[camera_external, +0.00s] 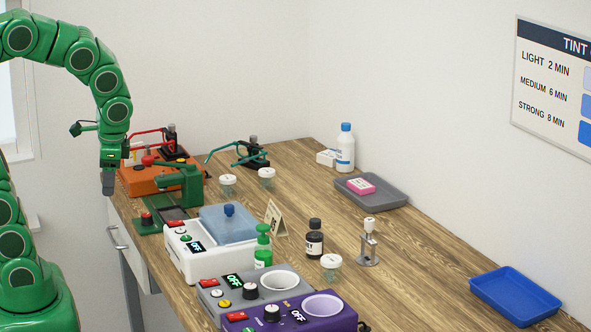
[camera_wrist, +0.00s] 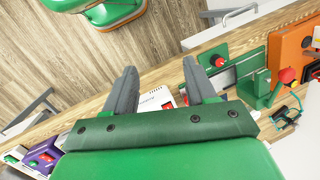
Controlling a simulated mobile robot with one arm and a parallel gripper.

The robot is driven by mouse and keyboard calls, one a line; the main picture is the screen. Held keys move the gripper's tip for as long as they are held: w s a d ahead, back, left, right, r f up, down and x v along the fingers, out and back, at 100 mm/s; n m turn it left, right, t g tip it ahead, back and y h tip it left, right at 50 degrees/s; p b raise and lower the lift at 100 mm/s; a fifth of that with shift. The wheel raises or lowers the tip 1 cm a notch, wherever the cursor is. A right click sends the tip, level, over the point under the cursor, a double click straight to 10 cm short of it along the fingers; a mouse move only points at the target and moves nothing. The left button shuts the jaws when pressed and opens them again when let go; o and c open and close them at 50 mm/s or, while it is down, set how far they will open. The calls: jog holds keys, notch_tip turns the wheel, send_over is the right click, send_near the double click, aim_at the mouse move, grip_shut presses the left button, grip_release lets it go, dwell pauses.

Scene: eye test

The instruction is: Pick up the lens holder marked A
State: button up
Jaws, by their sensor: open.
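Two wire-armed holders with dark bases stand at the back of the table in the external view: a red one (camera_external: 147,132) behind the orange machine and a green one (camera_external: 228,149) to its right. They look like lens holders, but I cannot read a letter A on either. My gripper (camera_external: 108,184) hangs pointing down at the table's left edge, in front of the orange machine and apart from both holders. In the wrist view my gripper (camera_wrist: 160,78) has its fingers spread, with nothing held between them. A thin green-black wire piece (camera_wrist: 287,116) shows at the right there.
The orange machine (camera_external: 145,183) and a green press (camera_external: 182,180) stand close right of my gripper. White (camera_external: 190,258) and purple (camera_external: 325,318) units fill the front. Several jars, bottles, a grey tray (camera_external: 398,196) and a blue tray (camera_external: 535,301) stand right.

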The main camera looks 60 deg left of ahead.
aim_at(372, 222)
jog(key=w+r+m+t+y, duration=0.15)
jog(key=w+m+y, duration=0.35)
jog(key=w, duration=1.1)
jog(key=w+r+m+t+y, duration=0.1)
jog(key=w+m+t+y, duration=0.15)
jog(key=w+m, duration=0.9)
jog(key=w+d+f+m+t+h, duration=0.1)
jog(key=w+d+f+m+t, duration=0.4)
jog(key=w+d, duration=0.75)
jog(key=w+d+f+m+t+h, duration=0.1)
jog(key=w+d+f+m+t, duration=0.3)
jog(key=w+d+f, duration=0.6)
jog(key=shift+m+g+h, duration=0.25)
jog(key=shift+m+g, duration=0.25)
jog(key=shift+m, duration=0.05)
jog(key=shift+w+a+f, duration=0.1)
jog(key=shift+w+f, duration=0.1)
jog(key=shift+w, duration=1.55)
jog(key=shift+w+a+f, duration=0.1)
jog(key=shift+w+f, duration=0.05)
jog(key=shift+w, duration=1.55)
grip_shut()
